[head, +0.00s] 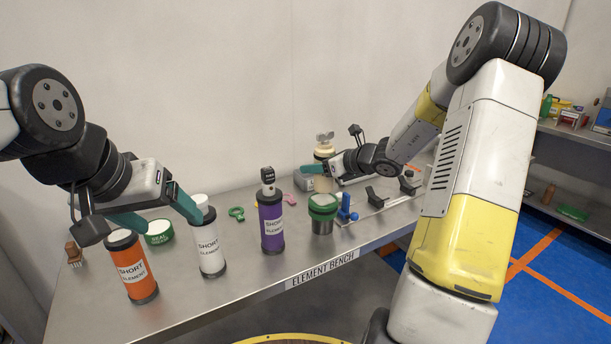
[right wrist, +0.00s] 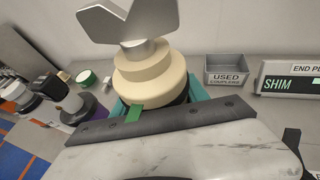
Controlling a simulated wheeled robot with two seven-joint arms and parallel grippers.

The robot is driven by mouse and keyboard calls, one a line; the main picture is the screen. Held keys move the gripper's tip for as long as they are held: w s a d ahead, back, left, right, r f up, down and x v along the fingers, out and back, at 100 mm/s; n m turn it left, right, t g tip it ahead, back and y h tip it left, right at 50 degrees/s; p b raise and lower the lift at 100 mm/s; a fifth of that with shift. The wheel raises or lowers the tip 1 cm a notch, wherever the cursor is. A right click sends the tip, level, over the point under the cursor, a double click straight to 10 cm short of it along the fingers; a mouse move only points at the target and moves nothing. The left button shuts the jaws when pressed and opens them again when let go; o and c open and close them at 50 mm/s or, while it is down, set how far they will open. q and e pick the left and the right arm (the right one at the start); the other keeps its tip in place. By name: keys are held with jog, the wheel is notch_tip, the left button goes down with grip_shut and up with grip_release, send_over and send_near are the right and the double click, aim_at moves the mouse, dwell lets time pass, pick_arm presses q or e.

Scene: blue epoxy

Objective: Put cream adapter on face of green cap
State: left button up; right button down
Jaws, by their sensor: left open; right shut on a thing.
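The cream adapter (head: 324,150) is a stepped cream piece with a silver wing-shaped part on top. It fills the right wrist view (right wrist: 150,78), upright between the teal fingers.
Orange (head: 133,267), white (head: 208,240) and purple (head: 271,226) cylinders stand along the bench's left and middle. A green seal roll (head: 158,233) lies behind. A blue-handled tool (head: 346,207) is right of the cap. A grey bin (right wrist: 229,73) shows in the right wrist view.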

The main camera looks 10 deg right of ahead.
aim_at(317, 175)
jog(key=shift+f, duration=1.65)
jog(key=shift+f, duration=0.1)
jog(key=c, duration=0.6)
grip_release()
jog(key=shift+s+d+r, duration=0.2)
jog(key=v, duration=1.1)
jog(key=shift+s, duration=0.15)
jog(key=shift+r, duration=0.15)
